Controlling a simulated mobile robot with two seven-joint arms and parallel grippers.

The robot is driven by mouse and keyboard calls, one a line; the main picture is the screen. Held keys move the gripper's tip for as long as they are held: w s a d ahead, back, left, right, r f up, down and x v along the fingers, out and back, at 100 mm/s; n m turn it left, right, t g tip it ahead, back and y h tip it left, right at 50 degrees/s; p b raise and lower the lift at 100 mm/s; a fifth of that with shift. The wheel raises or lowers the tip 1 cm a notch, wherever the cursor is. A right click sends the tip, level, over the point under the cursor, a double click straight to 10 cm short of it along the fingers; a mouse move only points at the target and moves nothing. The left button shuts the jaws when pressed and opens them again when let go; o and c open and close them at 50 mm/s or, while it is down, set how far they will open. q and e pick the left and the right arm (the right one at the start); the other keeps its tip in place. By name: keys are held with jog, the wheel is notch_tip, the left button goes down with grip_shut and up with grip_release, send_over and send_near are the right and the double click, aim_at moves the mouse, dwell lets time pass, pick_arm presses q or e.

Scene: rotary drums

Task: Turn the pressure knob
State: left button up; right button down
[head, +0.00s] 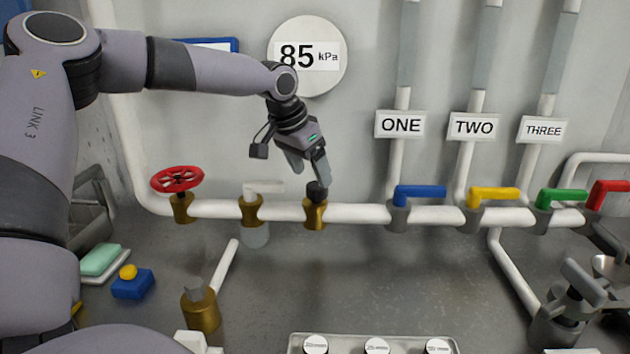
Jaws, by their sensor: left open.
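The black knob (316,191) sits on top of a brass fitting (314,213) on the white horizontal pipe. I take it to be the pressure knob. My left gripper (318,181) comes down from above with its fingers at the knob. It is open, and part of the knob is hidden by the fingers. I cannot tell whether the fingers touch it. A round white gauge (337,55) on the wall behind reads 85 kPa. My right gripper is not in view.
To the right are blue (420,193), yellow (494,196), green (562,197) and red (607,192) valve levers. A tray (397,341) stands at the front edge.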

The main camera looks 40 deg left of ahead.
aim_at(316, 185)
pick_arm(q)
jog(key=shift+x, duration=2.1)
jog(key=c, duration=1)
jog(key=shift+a+r+m+p, duration=0.15)
jog(key=shift+m+p, duration=0.25)
jog(key=shift+p, duration=0.45)
jog(key=shift+m+h+p, duration=0.4)
jog(key=shift+m+p, duration=0.05)
jog(key=shift+m, duration=0.25)
jog(key=o, duration=1)
